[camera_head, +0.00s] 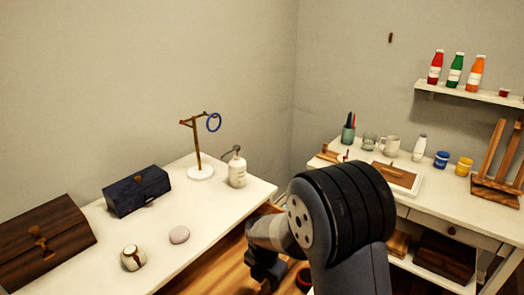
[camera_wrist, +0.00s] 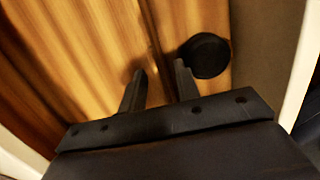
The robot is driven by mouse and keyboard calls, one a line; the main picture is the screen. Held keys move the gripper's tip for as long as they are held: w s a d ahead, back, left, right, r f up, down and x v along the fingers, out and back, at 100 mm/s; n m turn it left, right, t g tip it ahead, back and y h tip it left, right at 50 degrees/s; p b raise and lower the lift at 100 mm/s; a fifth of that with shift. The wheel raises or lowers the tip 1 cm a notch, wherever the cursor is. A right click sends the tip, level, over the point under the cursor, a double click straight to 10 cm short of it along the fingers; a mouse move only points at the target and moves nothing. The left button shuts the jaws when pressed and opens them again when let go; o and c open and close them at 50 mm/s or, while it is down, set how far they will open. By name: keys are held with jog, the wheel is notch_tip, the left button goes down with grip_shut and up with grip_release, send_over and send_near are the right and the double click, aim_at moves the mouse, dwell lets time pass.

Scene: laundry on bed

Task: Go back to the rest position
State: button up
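My arm rises in the front middle of the head view, with the dark gripper (camera_head: 266,272) hanging low over the wooden floor between the two white tables. In the wrist view the gripper (camera_wrist: 160,68) points down at the wooden floor (camera_wrist: 75,50). Its two fingers stand apart with nothing between them, so it is open and empty. My arm hides part of the right table's front and the floor behind it.
A white table (camera_head: 190,230) at left holds boxes, a hook stand with a blue ring and a pump bottle. A white desk (camera_head: 435,205) at right holds several craft items; a shelf (camera_head: 470,93) is above. A dark round object (camera_wrist: 205,55) lies near the gripper.

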notch_tip(320, 180, down, 2)
jog(key=shift+d+f, duration=0.1)
jog(key=shift+f, duration=0.1)
jog(key=shift+r+p, duration=0.3)
jog(key=shift+r, duration=0.1)
jog(key=shift+r, duration=0.1)
